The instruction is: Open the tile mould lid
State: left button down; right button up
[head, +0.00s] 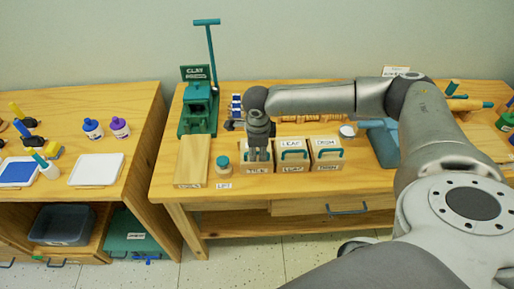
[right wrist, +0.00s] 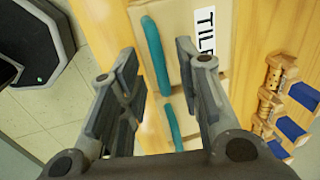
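The tile mould (head: 257,168) stands at the left of a row of three labelled moulds on the wooden bench. In the head view my right gripper (head: 258,150) is over it and hides most of its top. In the right wrist view the lid's teal handle (right wrist: 154,55) lies between the fingertips of my open right gripper (right wrist: 157,62), with a gap on each side. The lid label reading TILE (right wrist: 205,32) is beside the handle. The lid appears closed. My left gripper is not in view.
The leaf mould (head: 292,168) stands close on the right, another mould (head: 328,166) beyond it. A small jar (head: 223,166) and a wooden board (head: 193,162) are left. A clay press (head: 199,108) stands behind. Rollers (right wrist: 272,88) lie behind the moulds.

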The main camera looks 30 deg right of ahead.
jog(key=shift+c, duration=0.4)
grip_shut()
jog(key=shift+r, duration=0.1)
